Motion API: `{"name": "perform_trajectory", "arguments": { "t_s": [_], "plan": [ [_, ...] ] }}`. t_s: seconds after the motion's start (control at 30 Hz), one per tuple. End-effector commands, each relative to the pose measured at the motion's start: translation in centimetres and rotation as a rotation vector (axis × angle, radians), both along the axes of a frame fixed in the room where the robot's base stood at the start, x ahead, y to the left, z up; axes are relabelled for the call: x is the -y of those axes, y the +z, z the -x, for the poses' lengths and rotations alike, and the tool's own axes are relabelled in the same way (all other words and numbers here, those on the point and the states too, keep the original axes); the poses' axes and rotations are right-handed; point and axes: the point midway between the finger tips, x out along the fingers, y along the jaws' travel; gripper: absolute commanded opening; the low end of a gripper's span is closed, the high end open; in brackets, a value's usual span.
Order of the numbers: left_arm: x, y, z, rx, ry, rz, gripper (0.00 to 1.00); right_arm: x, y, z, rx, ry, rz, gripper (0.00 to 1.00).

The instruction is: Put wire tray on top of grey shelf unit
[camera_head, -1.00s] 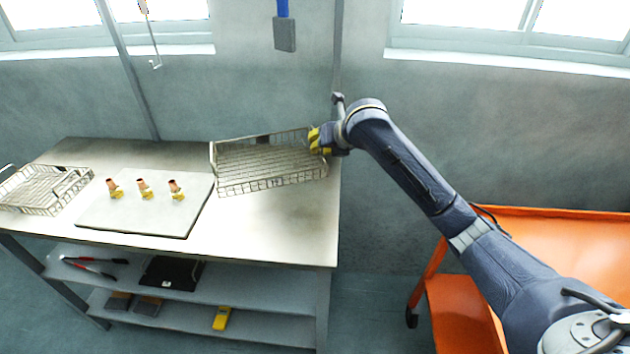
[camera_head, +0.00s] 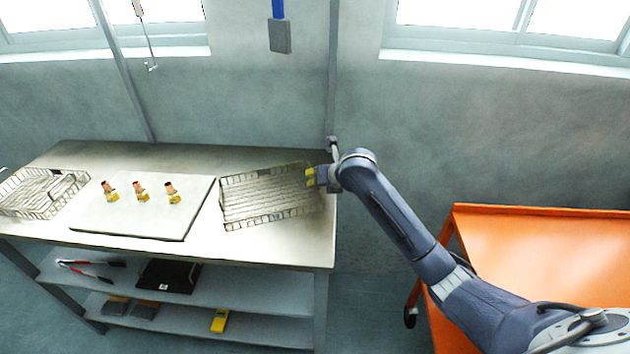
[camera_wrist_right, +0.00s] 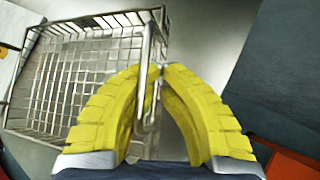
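The wire tray (camera_head: 268,198) is a shallow metal basket over the right part of the top of the grey shelf unit (camera_head: 210,258). It lies at an angle, its right end farther back. My right gripper (camera_head: 312,178) has yellow fingers closed around the tray's right end. In the right wrist view the fingertips (camera_wrist_right: 160,72) meet around the handle wire of the tray (camera_wrist_right: 85,75). The tray is at or very near the top surface; I cannot tell whether it fully rests there. My left gripper is not in view.
A grey board (camera_head: 140,222) with several small copper-and-yellow fittings lies left of the tray. Another wire basket (camera_head: 40,193) sits at the far left. Lower shelves hold tools and a yellow device (camera_head: 220,320). An orange cart (camera_head: 540,240) stands at the right.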

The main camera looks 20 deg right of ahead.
Motion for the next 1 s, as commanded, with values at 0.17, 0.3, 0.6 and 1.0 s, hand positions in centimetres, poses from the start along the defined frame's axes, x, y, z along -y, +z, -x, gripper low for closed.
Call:
{"name": "perform_trajectory", "arguments": {
  "t_s": [0.17, 0.3, 0.6, 1.0],
  "plan": [
    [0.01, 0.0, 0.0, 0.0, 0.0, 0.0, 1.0, -0.01, -0.2, -0.04, 0.002, -0.001, -0.001, 0.0],
    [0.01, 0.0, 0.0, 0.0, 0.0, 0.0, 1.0, -0.01, -0.19, -0.03, 0.002, -0.001, -0.001, 0.0],
    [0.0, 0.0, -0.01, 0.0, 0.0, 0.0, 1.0, 0.01, -0.42, -0.01, 0.0, 0.001, 0.001, 0.21],
    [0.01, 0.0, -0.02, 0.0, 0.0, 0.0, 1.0, 0.09, -0.07, 0.14, 0.002, 0.0, 0.001, 0.27]
  ]
}}
